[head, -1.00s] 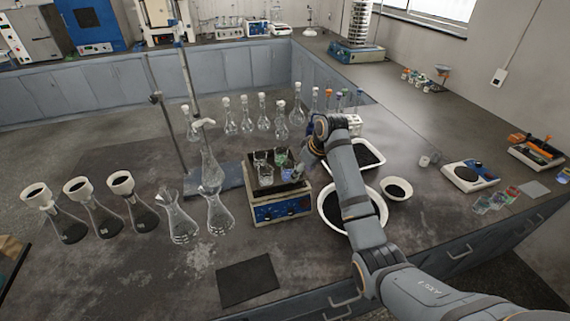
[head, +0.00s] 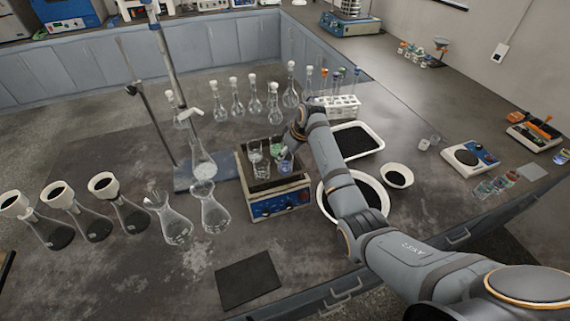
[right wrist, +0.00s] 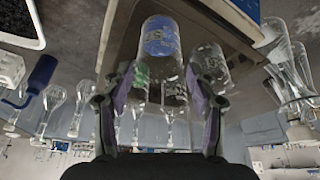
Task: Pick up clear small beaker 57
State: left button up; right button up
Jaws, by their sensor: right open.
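Two are clear, a front one (head: 261,169) and a back one (head: 255,150); one holds green (head: 275,146) and one holds blue (head: 286,161). I cannot tell which is number 57. My right gripper (head: 289,145) is at the beakers' right side, partly hidden by its arm. In the right wrist view its fingers (right wrist: 160,88) are spread, with the blue beaker (right wrist: 160,42) and green beaker (right wrist: 142,76) showing between them and a clear beaker (right wrist: 208,64) beside the right finger. No grasp shows. My left gripper is out of view.
Glass flasks (head: 214,212) and a stand (head: 165,80) are left of the shaker. A white bowl (head: 327,204) and black-filled tray (head: 374,133) are to its right, under and beside my arm. A dark mat (head: 248,280) lies in front.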

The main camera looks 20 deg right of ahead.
aim_at(285, 160)
notch_tip(285, 160, down, 2)
jog(key=shift+w+a+f+p, duration=0.1)
jog(key=shift+f+p, duration=0.15)
jog(key=shift+p, duration=0.3)
jog(key=shift+x, duration=0.85)
jog(key=shift+f, duration=0.1)
jog(key=c, duration=1)
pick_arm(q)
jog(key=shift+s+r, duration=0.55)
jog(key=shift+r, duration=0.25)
pick_arm(e)
jog(key=shift+o, duration=0.2)
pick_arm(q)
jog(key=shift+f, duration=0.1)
